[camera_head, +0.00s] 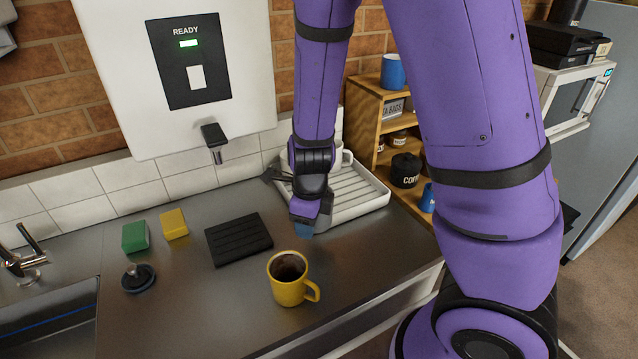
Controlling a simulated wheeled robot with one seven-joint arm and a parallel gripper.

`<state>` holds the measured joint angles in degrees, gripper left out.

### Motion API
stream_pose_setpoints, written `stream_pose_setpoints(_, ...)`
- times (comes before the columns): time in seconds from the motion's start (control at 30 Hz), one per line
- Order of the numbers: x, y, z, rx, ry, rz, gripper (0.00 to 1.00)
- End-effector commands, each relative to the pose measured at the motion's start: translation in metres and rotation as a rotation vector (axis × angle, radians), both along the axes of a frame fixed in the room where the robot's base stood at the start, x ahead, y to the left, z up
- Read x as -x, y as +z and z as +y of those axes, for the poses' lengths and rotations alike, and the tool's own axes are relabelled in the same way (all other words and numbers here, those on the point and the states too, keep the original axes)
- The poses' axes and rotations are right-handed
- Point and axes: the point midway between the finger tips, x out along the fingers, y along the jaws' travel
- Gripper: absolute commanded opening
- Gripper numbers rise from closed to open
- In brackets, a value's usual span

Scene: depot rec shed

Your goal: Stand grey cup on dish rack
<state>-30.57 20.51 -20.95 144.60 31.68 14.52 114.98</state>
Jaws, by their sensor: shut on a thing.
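My gripper (306,222) points down in front of the left part of the white dish rack (362,199). It is shut on a small blue-grey thing (304,231) that shows just below the jaws. The jaws hide most of it, and I cannot tell whether it is part of the grey cup. A pale cup (346,157) with a handle stands at the back of the rack, partly hidden behind my wrist. I cannot tell whether it is grey or white.
A yellow mug (287,282) with dark contents stands on the counter (200,310). A black ridged mat (239,239), a green sponge (135,236), a yellow sponge (174,224) and a black plug (138,278) lie to the left.

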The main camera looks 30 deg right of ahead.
Motion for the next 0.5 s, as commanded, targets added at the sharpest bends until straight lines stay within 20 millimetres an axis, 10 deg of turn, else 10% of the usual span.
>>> stream_pose_setpoints(0.5,-0.025,-0.006,-0.044,0.003,-0.082,-0.004,0.00)
